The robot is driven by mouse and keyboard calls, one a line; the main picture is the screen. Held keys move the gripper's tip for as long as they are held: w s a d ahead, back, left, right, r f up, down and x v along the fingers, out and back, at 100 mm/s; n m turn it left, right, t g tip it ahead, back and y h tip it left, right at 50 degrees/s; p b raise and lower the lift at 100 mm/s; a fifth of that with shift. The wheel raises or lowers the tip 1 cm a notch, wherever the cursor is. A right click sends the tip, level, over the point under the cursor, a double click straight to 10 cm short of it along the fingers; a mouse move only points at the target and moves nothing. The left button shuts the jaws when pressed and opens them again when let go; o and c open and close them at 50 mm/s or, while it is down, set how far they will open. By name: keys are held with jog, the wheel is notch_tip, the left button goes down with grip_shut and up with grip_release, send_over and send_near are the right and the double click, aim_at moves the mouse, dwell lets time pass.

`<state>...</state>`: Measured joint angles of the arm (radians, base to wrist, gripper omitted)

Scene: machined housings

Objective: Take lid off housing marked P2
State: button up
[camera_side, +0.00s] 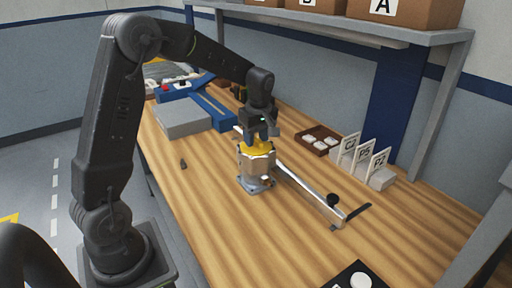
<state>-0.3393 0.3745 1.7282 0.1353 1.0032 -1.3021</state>
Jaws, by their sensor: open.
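A metallic housing (256,166) stands upright on a blue-grey base on the wooden table, near the middle of the side view. A yellow part (258,148), possibly its lid, shows at its top. No mark is readable on the housing. A sign reading P2 (380,160) stands on a white block at the right, apart from this housing. My gripper (259,138) points down directly above the yellow part and is open. I cannot tell whether its fingers touch the yellow part, as they partly hide its top.
A long metal bar (306,189) with a black knob (333,200) runs from beside the housing towards the front right. Other signs (357,152) stand beside P2. A brown tray (304,145) holds white pieces. A grey box (182,119) stands behind left. The front table area is mostly clear.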

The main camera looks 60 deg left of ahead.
jog(key=shift+f, duration=0.2)
grip_shut()
dwell(0.3)
